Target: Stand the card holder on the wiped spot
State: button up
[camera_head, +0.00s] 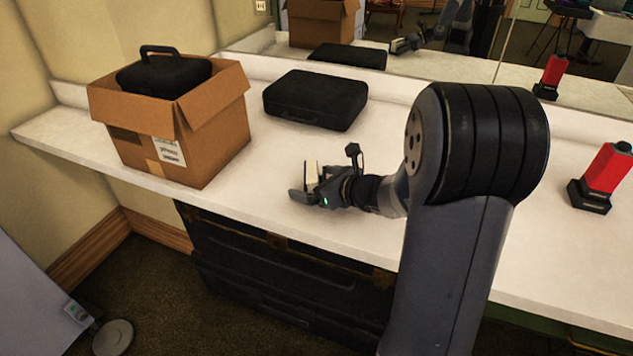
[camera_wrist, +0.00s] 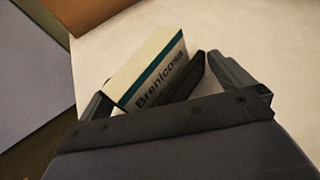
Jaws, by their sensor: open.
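The card holder (camera_head: 311,172) is at the front part of the white counter, right of the cardboard box. In the wrist view the card holder (camera_wrist: 152,72) shows a cream card with a teal stripe and the lettering "Brenicosa", with a dark piece behind it. My gripper (camera_head: 306,186) is low over the counter with its fingers apart. In the wrist view my gripper (camera_wrist: 165,90) has one finger on each side of the card holder. The holder's lower part is hidden by the gripper body. I cannot make out a wiped spot on the counter.
An open cardboard box (camera_head: 203,150) holding a black case (camera_head: 163,77) stands left on the white counter (camera_head: 420,258). Another black case (camera_head: 315,98) lies behind my gripper. A red and black device (camera_head: 602,178) stands far right. A mirror lines the back.

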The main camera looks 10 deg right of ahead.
aim_at(313, 169)
jog(key=shift+r, duration=0.2)
jog(key=p+v, duration=0.2)
jog(key=v, duration=1)
jog(key=b+x, duration=0.2)
jog(key=x, duration=1)
jog(key=shift+f, duration=0.25)
jog(key=shift+r+p, duration=0.75)
jog(key=shift+r, duration=1.25)
jog(key=shift+f, duration=0.1)
